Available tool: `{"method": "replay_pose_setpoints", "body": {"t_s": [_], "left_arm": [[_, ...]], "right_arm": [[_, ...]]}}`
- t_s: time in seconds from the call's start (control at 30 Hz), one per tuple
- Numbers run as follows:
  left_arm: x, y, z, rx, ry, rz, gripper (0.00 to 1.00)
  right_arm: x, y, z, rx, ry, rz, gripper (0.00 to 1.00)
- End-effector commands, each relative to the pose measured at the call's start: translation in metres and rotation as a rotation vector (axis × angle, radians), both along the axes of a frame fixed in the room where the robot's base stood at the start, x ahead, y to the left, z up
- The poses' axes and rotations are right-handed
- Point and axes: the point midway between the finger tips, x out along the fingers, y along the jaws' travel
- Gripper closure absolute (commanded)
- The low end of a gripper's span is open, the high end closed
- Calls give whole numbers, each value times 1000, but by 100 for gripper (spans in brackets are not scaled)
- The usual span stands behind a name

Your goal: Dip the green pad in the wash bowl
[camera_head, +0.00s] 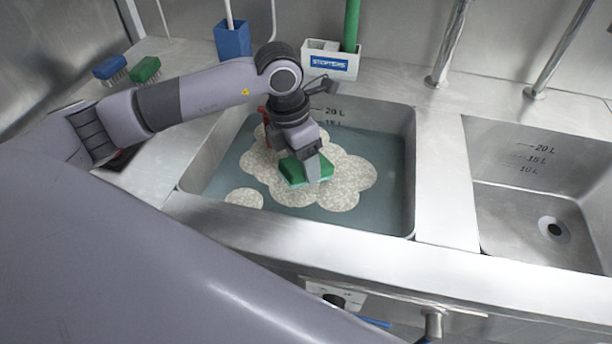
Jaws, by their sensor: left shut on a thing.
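The green pad (294,172) is in my left gripper (312,168), which is shut on it. The pad is over the foam in the left sink basin, the wash bowl (398,194). It is at or just above the foam surface; I cannot tell how deep it sits. The basin holds grey-blue water with patches of pale foam (345,178) in the middle. The gripper's body hides part of the pad. My right gripper does not show.
An empty right basin (510,225) with a drain lies beside it. Behind stand a blue holder (232,40), a white labelled caddy (331,62) and steel pipes (447,45). A blue brush (110,68) and a green brush (145,70) lie at the back left.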

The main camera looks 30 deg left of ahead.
Motion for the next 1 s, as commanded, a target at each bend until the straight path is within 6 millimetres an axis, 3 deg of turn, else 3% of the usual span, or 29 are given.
{"method": "replay_pose_setpoints", "body": {"t_s": [1.0], "left_arm": [[0,0,106,0,-1,0,67]], "right_arm": [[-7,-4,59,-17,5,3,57]]}}
